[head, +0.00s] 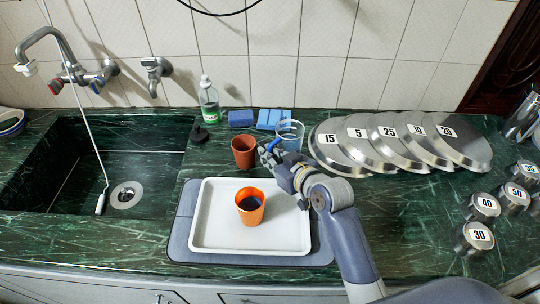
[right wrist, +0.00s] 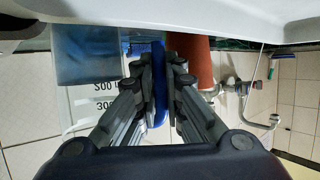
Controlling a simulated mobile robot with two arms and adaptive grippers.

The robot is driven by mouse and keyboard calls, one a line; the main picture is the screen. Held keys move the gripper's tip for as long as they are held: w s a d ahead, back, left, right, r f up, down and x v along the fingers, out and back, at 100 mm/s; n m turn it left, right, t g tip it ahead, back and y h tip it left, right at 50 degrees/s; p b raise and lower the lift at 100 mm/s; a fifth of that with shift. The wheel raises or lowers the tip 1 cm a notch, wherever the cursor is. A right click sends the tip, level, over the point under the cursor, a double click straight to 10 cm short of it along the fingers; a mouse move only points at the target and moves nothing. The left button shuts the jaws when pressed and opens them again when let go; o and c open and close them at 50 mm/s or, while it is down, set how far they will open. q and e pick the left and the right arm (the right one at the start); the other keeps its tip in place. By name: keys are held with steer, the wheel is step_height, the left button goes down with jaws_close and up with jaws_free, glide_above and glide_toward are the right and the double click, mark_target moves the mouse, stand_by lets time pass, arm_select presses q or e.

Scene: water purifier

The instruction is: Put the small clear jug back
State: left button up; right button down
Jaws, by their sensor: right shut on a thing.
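The small clear jug (head: 290,130) is at the back of the green counter, right of the brown-red cup. My right gripper (head: 268,150) is at its left side, in front of the cup. In the right wrist view, the fingers of my right gripper (right wrist: 160,88) are shut on the jug's blue handle (right wrist: 160,70). There the jug's wall (right wrist: 85,55) shows a bluish part and printed marks of 200 and 300. I cannot tell whether the jug's base touches the counter. My left gripper is not in view.
A white tray (head: 215,235) on a grey mat holds an orange cup (head: 250,207) with dark contents. The brown-red cup (head: 243,153) stands close to my gripper. Blue sponges (head: 240,119) and a bottle (head: 209,100) stand behind. Numbered metal discs (head: 345,155) lie right; the sink is left.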

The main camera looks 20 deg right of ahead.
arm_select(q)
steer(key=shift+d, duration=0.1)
arm_select(e)
steer(key=shift+f, duration=0.15)
steer(key=c, duration=2)
jaws_free()
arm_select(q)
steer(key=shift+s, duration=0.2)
arm_select(e)
steer(key=shift+o, duration=0.2)
steer(key=shift+s+d+r, duration=0.1)
steer(key=shift+s+r, duration=0.1)
steer(key=shift+r, duration=0.05)
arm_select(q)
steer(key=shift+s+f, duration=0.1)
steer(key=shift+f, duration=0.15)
arm_select(e)
steer(key=v, duration=1.1)
steer(key=shift+s+r, duration=0.15)
steer(key=shift+s, duration=0.15)
